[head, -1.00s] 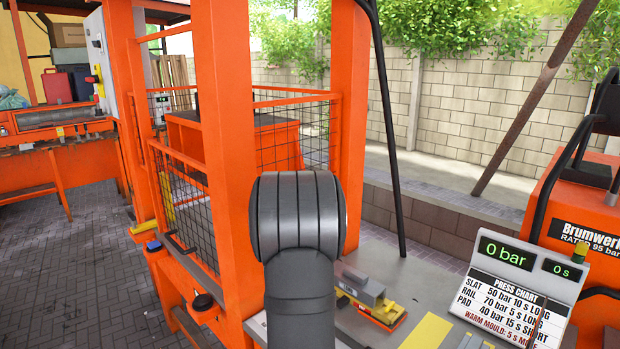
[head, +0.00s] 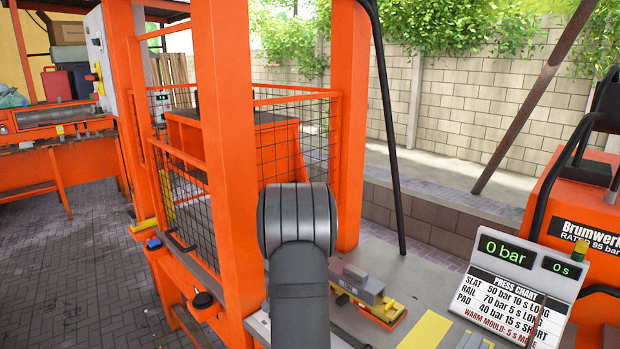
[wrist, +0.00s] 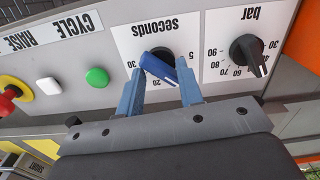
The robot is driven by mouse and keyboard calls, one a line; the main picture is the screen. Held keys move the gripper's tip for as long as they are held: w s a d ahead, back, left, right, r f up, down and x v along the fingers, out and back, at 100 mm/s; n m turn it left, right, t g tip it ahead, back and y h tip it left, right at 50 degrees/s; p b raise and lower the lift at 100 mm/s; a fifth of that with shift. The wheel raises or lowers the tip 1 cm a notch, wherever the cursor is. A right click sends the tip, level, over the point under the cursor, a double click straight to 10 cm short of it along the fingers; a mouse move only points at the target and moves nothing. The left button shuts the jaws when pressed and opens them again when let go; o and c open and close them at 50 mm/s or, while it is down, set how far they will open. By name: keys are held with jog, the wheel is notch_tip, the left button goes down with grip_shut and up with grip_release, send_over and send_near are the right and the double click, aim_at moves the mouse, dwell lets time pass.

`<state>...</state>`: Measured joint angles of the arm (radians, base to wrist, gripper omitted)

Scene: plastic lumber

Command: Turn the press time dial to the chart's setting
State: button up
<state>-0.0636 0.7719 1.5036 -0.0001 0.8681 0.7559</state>
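In the wrist view the press time dial (wrist: 160,66), marked "seconds", has a blue bar knob, slanted, over a dark round base. The panel appears upside down, with 30, 20 and 5 readable around the dial. My gripper (wrist: 160,70) has its two blue fingers apart, one on each side of the knob. I cannot tell whether either finger touches it. The press chart (head: 515,300) in the head view lists slat 50 bar 10 s long, rail 70 bar 5 s long and pad 40 bar 15 s short, plus a line on a warm mould.
A black bar dial (wrist: 249,56) sits close beside the time dial. A green button (wrist: 97,77), a white button (wrist: 48,86) and a red knob (wrist: 8,100) are on the same panel. Displays read 0 bar (head: 505,251) and 0 s (head: 562,267). Orange press posts (head: 226,130) stand near my arm.

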jog(key=shift+r, duration=0.1)
jog(key=c, duration=0.3)
jog(key=shift+m, duration=0.5)
jog(key=a+r, duration=0.1)
jog(key=r, duration=0.1)
jog(key=s+a+r, duration=0.1)
jog(key=r, duration=0.1)
jog(key=s+a+r, duration=0.1)
jog(key=r, duration=0.2)
jog(key=shift+s, duration=0.25)
grip_shut()
jog(key=shift+a+f, duration=0.1)
jog(key=shift+f, duration=3.3)
